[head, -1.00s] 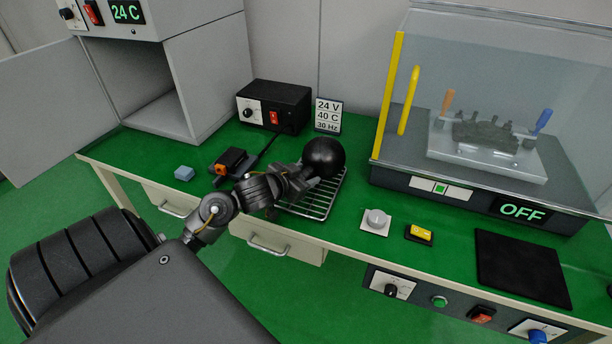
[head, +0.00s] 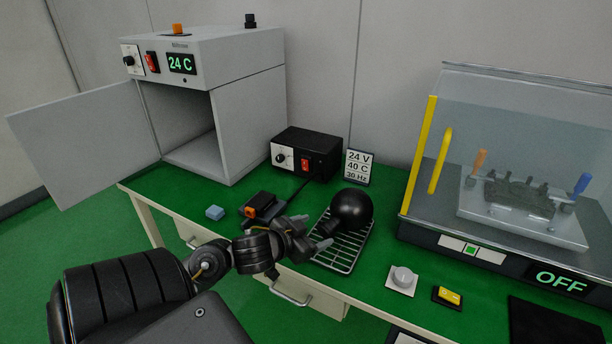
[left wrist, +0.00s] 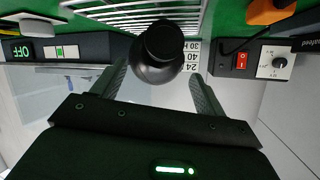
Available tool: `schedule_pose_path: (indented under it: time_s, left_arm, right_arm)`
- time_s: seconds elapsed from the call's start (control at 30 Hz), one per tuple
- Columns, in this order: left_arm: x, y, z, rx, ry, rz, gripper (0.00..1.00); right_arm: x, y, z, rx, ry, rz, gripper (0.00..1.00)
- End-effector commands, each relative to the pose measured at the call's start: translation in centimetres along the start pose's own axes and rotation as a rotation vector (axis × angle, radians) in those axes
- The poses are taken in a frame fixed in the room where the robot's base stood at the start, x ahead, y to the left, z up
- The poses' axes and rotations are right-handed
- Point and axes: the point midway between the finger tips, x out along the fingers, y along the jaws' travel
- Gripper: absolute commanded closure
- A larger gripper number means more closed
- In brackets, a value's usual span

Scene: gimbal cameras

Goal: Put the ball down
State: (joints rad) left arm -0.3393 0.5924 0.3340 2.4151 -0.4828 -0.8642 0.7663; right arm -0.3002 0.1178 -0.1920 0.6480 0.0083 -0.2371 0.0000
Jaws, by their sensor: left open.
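The black ball (head: 352,208) rests on the wire rack (head: 346,262) on the green bench, with a short dark neck at its lower left. My left gripper (head: 318,232) is open just to the left of the ball, apart from it in the head view. In the left wrist view the ball (left wrist: 150,68) shows ahead between the two open fingers (left wrist: 158,85), with its round neck end facing the camera. My right gripper is not in view.
A black power box (head: 306,153) and a sign (head: 358,167) stand behind the rack. A grey oven (head: 210,100) with its door open is at the left. A glass-hooded unit (head: 510,180) stands right.

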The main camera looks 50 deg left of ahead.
Motion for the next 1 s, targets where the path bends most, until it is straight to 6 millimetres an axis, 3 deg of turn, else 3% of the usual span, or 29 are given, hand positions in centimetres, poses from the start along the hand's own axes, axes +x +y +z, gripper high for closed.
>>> schedule_pose_path:
  time_s: [0.1, 0.3, 0.57, 1.0]
  left_arm:
    - [-2.1, 0.0, -0.1, 0.002, -0.003, 0.002, 0.27]
    - [-3.6, 0.0, -0.1, -0.001, -0.001, 0.0, 0.27]
    - [-3.8, 0.0, 0.0, 0.0, 0.0, 0.0, 0.27]
    - [-3.9, -0.1, 0.0, 0.0, 0.0, -0.001, 0.27]
  right_arm:
    - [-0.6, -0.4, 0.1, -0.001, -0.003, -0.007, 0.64]
    - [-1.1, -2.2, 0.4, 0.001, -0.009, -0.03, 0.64]
    - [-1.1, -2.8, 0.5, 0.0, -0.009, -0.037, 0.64]
    - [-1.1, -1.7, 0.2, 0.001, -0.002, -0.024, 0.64]
